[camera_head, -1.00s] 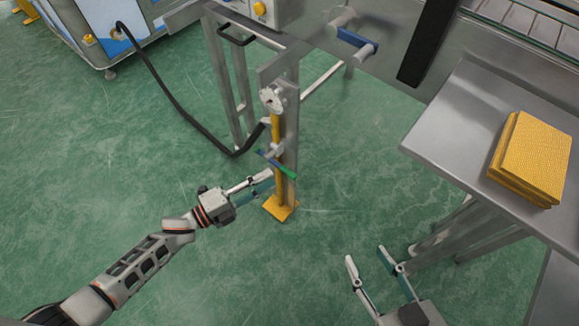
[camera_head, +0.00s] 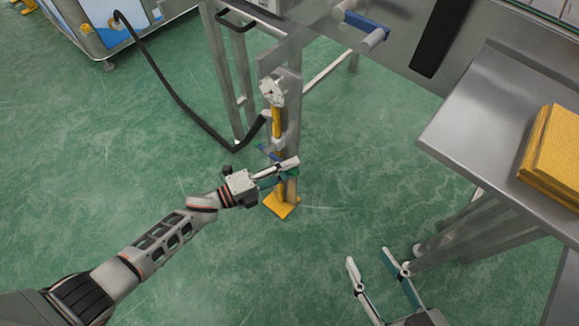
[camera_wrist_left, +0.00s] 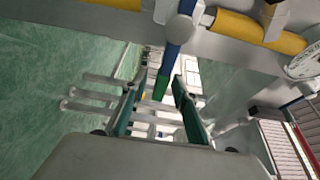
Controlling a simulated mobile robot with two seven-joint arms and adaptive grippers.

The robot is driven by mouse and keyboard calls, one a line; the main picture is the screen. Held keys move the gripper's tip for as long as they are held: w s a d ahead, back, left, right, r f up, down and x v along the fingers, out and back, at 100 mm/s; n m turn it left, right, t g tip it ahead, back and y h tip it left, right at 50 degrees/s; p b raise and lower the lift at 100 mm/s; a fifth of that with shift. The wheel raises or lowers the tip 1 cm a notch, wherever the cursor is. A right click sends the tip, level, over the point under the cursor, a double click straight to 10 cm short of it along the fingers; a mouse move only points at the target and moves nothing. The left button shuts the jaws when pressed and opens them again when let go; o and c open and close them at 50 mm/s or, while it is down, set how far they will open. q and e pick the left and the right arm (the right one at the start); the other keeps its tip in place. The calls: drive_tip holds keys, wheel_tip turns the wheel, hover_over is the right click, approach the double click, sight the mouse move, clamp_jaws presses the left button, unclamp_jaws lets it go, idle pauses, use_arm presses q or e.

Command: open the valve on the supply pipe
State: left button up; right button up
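The supply pipe (camera_head: 277,122) is yellow and upright on a steel post with a yellow foot. A gauge (camera_head: 272,91) sits at its top and shows at the right edge of the left wrist view (camera_wrist_left: 303,62). The valve's lever (camera_wrist_left: 180,32) is blue with a green end (camera_wrist_left: 161,87). My left gripper (camera_head: 284,171) is open in front of the valve. In the left wrist view the lever's green end lies between its two fingers (camera_wrist_left: 157,108), and I cannot tell whether they touch it. My right gripper (camera_head: 369,257) is open and empty, low and away from the pipe.
A steel table (camera_head: 475,110) with a yellow stack (camera_head: 553,158) stands at the right. A black hose (camera_head: 165,82) runs from the machine at the upper left to the post. The green floor around the pipe is clear.

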use_arm(q)
clamp_jaws()
